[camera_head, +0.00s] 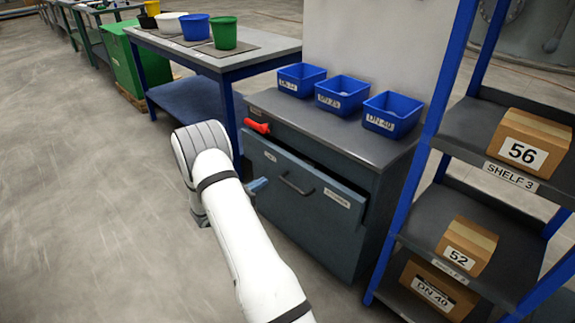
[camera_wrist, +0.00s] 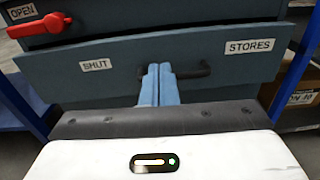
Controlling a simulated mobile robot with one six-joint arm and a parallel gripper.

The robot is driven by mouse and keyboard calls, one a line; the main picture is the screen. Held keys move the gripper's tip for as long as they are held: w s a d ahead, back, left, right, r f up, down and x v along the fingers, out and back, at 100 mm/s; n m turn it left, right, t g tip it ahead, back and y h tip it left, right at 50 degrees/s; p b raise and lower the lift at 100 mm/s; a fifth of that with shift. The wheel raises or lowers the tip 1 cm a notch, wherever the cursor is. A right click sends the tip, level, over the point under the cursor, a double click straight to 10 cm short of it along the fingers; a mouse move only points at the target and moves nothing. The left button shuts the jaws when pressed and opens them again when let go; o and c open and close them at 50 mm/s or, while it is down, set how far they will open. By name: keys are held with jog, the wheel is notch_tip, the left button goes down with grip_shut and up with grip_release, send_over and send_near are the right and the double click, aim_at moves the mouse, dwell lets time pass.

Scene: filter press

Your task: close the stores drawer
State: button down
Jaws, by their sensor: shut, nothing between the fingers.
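The stores drawer (camera_head: 300,192) is a wide dark blue-grey front in the cabinet. It stands partly out, with a dark gap along its top edge. In the wrist view its front (camera_wrist: 240,72) carries the labels SHUT and STORES. Its dark bar handle (camera_head: 296,184) sits near the middle and also shows in the wrist view (camera_wrist: 195,72). My gripper (camera_head: 260,185) is in front of the drawer, left of the handle in the head view. Its blue fingers (camera_wrist: 157,72) are together and empty, overlapping the handle's left end; I cannot tell whether they touch the drawer.
A red lever (camera_head: 257,126) is on the cabinet above the drawer's left side, near an OPEN label (camera_wrist: 21,11). Blue bins (camera_head: 342,94) stand on the cabinet top. A shelf rack (camera_head: 440,125) is close on the right, a workbench (camera_head: 262,50) behind left. Floor at left is clear.

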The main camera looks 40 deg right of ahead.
jog(key=b, duration=0.4)
send_near(295, 162)
jog(key=d, duration=0.6)
jog(key=shift+w+d+f, duration=0.1)
jog(key=shift+d+f, duration=0.05)
jog(key=shift+d, duration=0.2)
